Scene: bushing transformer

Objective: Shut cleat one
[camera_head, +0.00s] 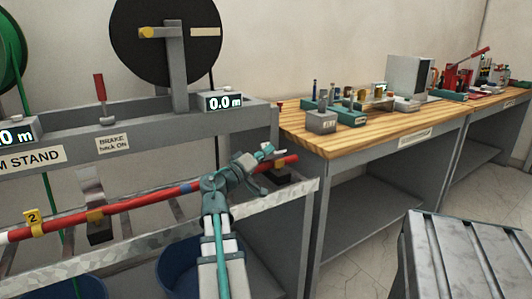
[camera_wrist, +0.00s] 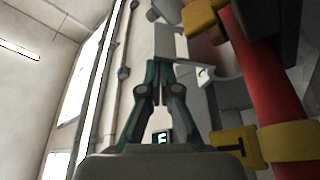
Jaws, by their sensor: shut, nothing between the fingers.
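A long red cable (camera_head: 150,200) runs across the grey stand. Near its right end, a cleat with a dark block (camera_head: 280,176) sits beneath it. My gripper (camera_head: 267,150) is beside and above this cleat, partly covering it. In the wrist view, my gripper (camera_wrist: 160,70) is shut and empty, its tips close to a grey plate (camera_wrist: 170,42) that looks like the cleat's flap. I cannot tell whether they touch. A yellow cleat part (camera_wrist: 204,20) lies beside the cable (camera_wrist: 265,80). A yellow tag marked 1 (camera_wrist: 238,146) wraps the cable nearer the camera.
Another cleat (camera_head: 96,215) on the left has its grey flap (camera_head: 90,180) standing up, near a yellow tag marked 2 (camera_head: 33,222). A wooden bench (camera_head: 350,138) with tools stands right. A metal-topped table (camera_head: 470,250) is at lower right. Blue bins stand below the rack.

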